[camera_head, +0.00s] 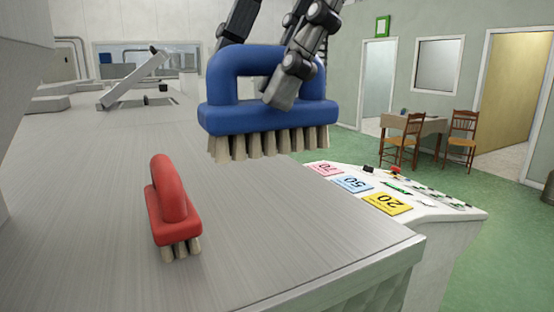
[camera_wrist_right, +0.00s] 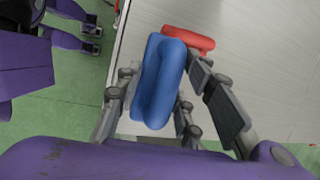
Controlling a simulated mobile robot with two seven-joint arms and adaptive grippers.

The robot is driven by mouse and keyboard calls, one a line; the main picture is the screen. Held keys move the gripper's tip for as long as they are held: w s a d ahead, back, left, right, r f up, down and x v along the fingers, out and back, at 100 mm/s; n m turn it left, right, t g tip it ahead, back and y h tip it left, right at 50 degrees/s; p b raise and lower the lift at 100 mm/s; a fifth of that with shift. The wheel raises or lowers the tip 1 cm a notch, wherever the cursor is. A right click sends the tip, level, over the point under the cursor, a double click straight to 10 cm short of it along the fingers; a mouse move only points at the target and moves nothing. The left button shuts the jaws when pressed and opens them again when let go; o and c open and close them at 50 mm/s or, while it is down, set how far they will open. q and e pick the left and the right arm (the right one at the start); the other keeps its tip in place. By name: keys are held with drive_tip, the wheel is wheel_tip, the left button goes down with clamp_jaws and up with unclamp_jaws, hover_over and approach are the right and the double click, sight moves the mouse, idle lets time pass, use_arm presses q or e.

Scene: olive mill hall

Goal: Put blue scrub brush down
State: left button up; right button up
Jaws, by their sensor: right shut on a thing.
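The blue scrub brush (camera_head: 238,116) is upright in the head view, with its loop handle up and pale bristles down. It appears held above the right part of the grey metal worktop (camera_head: 110,190), with its bristles apart from the surface. My right gripper (camera_head: 262,66) is shut on its handle; one finger shows in front and the rest is partly hidden behind the handle. In the right wrist view, the blue brush lies between the two fingers (camera_wrist_right: 160,82). My left gripper is not in the head view.
A red brush (camera_head: 172,205) stands on the worktop, left of and nearer than the blue one. Beyond the worktop's right edge is a panel with numbered cards (camera_head: 352,184). The worktop around the red brush is clear. A table and chairs (camera_head: 405,140) stand farther off.

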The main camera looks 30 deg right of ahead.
drive_tip(key=w+d+f, duration=0.1)
drive_tip(key=w+f, duration=0.1)
drive_tip(key=f, duration=0.1)
drive_tip(key=w+d+f+p, duration=0.1)
drive_tip(key=w+d+f, duration=0.1)
drive_tip(key=w+f, duration=0.1)
drive_tip(key=w+d+f, duration=0.2)
drive_tip(key=f, duration=0.2)
drive_tip(key=shift+w+d+f, duration=0.25)
drive_tip(key=shift+w+f, duration=0.1)
drive_tip(key=shift+w, duration=0.05)
drive_tip(key=shift+f, duration=0.25)
drive_tip(key=o, duration=1.2)
